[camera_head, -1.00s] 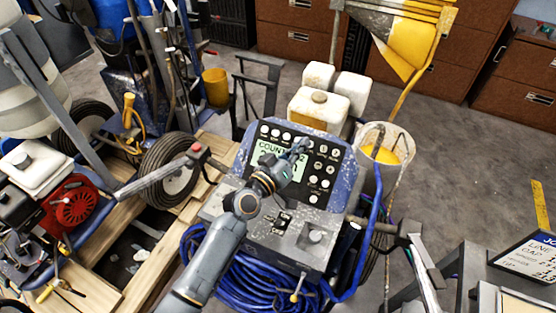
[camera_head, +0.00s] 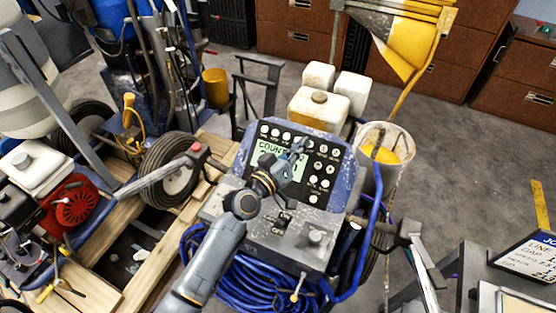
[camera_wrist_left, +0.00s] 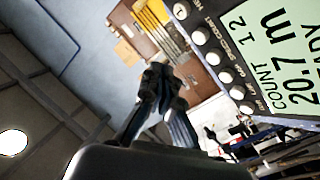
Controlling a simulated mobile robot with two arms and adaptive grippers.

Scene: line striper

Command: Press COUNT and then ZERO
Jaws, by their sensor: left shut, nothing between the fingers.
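The control panel (camera_head: 331,147) of the line striper faces up, with white round buttons in a row along its top and in columns at its right. Its green screen (camera_head: 268,165) is partly hidden by my left arm. In the left wrist view the screen (camera_wrist_left: 277,58) reads COUNT 12 and 20.7 m. A row of buttons (camera_wrist_left: 216,56) runs beside it, with labels too small to read surely. My left gripper (camera_head: 299,147) is shut and empty over the panel's upper middle, near the top row. Its fingers also show in the left wrist view (camera_wrist_left: 163,95); contact with a button cannot be told.
White and yellow containers (camera_head: 318,108) stand behind the panel. A bucket (camera_head: 386,145) stands at its right and a coiled blue hose (camera_head: 235,272) hangs below. Another machine with a wheel (camera_head: 169,171) is at the left. A sign (camera_head: 525,256) stands at lower right.

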